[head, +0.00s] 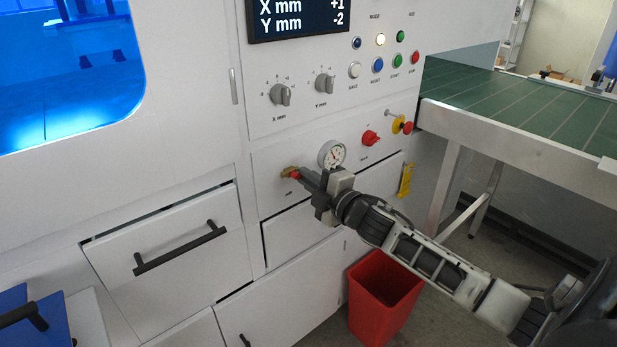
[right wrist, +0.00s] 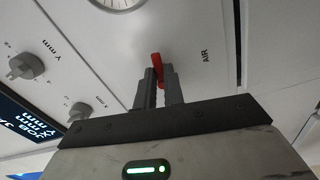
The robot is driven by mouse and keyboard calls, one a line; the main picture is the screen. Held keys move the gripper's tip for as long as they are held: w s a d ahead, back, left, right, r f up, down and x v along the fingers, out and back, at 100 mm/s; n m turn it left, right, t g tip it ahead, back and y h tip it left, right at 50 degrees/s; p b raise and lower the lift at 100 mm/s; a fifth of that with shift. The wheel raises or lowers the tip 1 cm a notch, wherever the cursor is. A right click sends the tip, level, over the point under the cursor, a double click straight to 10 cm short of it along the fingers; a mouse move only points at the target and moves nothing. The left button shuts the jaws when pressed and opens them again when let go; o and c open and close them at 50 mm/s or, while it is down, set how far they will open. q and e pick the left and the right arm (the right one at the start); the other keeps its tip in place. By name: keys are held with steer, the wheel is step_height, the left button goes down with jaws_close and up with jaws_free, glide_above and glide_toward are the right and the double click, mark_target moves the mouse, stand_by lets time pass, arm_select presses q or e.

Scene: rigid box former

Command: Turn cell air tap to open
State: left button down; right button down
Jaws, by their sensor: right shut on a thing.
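The air tap has a brass body (head: 287,171) on the machine's front panel, left of the round pressure gauge (head: 332,154). Its red handle (right wrist: 156,60) shows between the fingertips in the right wrist view, near the label AIR. My right gripper (head: 303,176) reaches the tap from the right in the head view. In the right wrist view the gripper (right wrist: 160,80) is shut on the red handle. The fingers hide part of the handle, and the brass body is hidden in that view. My left gripper is not in view.
A red rotary switch (head: 370,138) and a red-and-yellow emergency stop (head: 402,125) sit right of the gauge. Drawers with a black handle (head: 180,249) lie below left. A red bin (head: 383,298) stands on the floor below my right arm. A green conveyor (head: 520,105) is at right.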

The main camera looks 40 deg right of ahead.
steer(key=shift+r+n, duration=0.15)
steer(key=shift+n, duration=0.85)
steer(key=c, duration=1.5)
jaws_free()
steer(key=s+d, duration=0.1)
steer(key=s, duration=1.5)
steer(key=shift+d, duration=0.15)
